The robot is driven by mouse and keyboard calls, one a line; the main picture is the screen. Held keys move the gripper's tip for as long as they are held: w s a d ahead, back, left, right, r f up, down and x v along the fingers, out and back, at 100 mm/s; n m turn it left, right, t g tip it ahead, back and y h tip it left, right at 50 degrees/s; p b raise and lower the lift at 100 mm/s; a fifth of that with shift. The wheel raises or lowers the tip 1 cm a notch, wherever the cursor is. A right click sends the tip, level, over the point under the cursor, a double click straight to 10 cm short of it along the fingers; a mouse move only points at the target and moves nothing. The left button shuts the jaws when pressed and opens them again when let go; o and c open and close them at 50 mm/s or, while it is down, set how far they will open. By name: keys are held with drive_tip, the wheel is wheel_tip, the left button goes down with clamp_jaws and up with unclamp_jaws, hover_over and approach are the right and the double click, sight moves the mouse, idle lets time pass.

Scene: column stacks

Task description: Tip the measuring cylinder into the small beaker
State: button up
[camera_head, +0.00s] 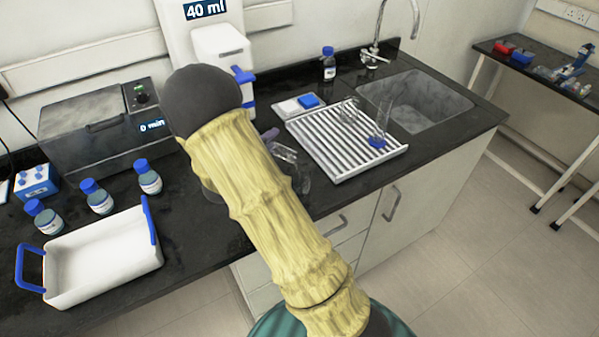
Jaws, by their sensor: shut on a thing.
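My arm crosses the middle of the view and hides most of my gripper (269,136); only a small greyish part shows at the arm's right edge. Just below it is a clear, tilted glass piece, which looks like the measuring cylinder (285,154), with my gripper shut on it. Below and right of that, close to the arm, another clear glass shape, seemingly the small beaker (302,181), is partly hidden. I cannot tell whether the two touch, or see any liquid. Another clear glass cylinder with a blue base (378,141) stands on the drying rack.
The white drying rack (340,160) also holds a clear glass (348,113). A sink (430,105) lies behind it. Left are a white tray (100,250), several blue-capped bottles (149,178) and a water bath (90,135).

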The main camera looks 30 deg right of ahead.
drive_tip(key=shift+r+m+b, duration=0.15)
drive_tip(key=shift+m+b, duration=0.25)
drive_tip(key=shift+b, duration=0.8)
drive_tip(key=r+m+b, duration=0.1)
drive_tip(key=b, duration=0.2)
drive_tip(key=m+b, duration=0.1)
drive_tip(key=b, duration=0.2)
drive_tip(key=s+r+m+b, duration=0.1)
drive_tip(key=b, duration=0.3)
drive_tip(key=shift+d+r+t, duration=0.3)
drive_tip(key=shift+d+t, duration=0.05)
drive_tip(key=shift+t, duration=0.05)
drive_tip(key=shift+y, duration=0.3)
